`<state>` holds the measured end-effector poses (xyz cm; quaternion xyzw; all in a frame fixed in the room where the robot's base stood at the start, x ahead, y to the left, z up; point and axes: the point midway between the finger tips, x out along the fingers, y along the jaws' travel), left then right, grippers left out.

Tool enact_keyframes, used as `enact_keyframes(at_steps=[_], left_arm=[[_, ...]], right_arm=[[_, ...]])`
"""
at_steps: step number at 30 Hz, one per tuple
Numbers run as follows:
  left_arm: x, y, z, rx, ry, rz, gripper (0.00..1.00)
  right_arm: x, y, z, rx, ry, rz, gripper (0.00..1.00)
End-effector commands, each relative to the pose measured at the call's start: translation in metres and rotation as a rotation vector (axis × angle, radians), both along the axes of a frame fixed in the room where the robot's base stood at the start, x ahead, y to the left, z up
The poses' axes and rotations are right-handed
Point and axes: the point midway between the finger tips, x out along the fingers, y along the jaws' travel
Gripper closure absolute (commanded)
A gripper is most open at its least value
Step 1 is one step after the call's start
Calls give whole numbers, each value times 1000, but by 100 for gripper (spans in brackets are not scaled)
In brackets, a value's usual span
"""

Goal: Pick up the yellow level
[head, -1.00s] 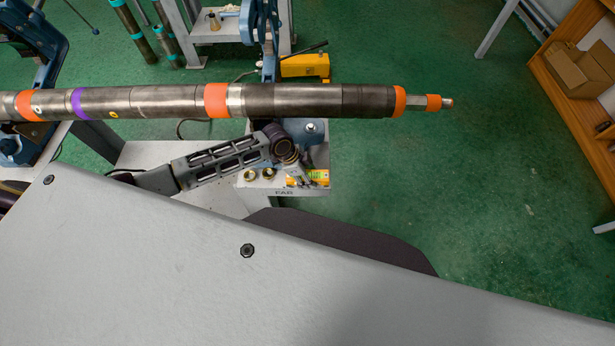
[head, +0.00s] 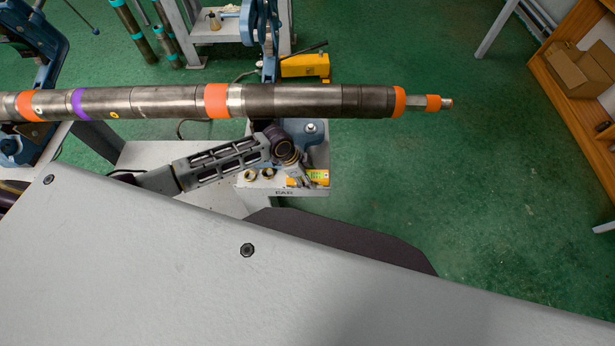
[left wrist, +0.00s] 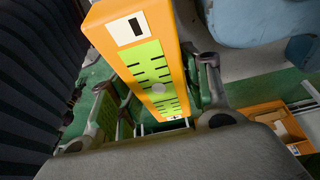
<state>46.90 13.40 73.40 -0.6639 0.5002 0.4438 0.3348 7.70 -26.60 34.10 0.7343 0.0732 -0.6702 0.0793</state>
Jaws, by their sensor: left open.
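The yellow level (head: 319,177), with a bright green face, lies on the corner of the grey stand by the "EAR" label. In the left wrist view the level (left wrist: 152,70) is large and runs between the two fingers. My left gripper (head: 298,178) is at the left part of the level and covers some of it. In the left wrist view my left gripper (left wrist: 157,90) is open, with one finger on each side of the level. Whether the fingers touch it cannot be told. My right gripper is not in view.
A long pipe with orange bands (head: 300,100) crosses above the stand (head: 220,201). Brass fittings (head: 267,174) sit left of the level, and a blue vise part (head: 311,131) stands behind it. Green floor (head: 440,190) is clear to the right.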

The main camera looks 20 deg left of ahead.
Motion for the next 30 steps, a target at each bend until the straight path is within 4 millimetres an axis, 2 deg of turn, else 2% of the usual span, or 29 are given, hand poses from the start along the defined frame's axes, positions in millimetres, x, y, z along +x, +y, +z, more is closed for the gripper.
enact_keyframes(at_steps=[6, 17, 30], left_arm=[[0, 0, 0, 0, 0, 0, 53], [0, -1, 0, -1, 1, 0, 99], [0, -1, 5, -2, -1, 0, 100]], right_arm=[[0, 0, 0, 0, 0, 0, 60], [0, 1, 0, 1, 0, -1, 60], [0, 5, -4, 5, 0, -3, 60]])
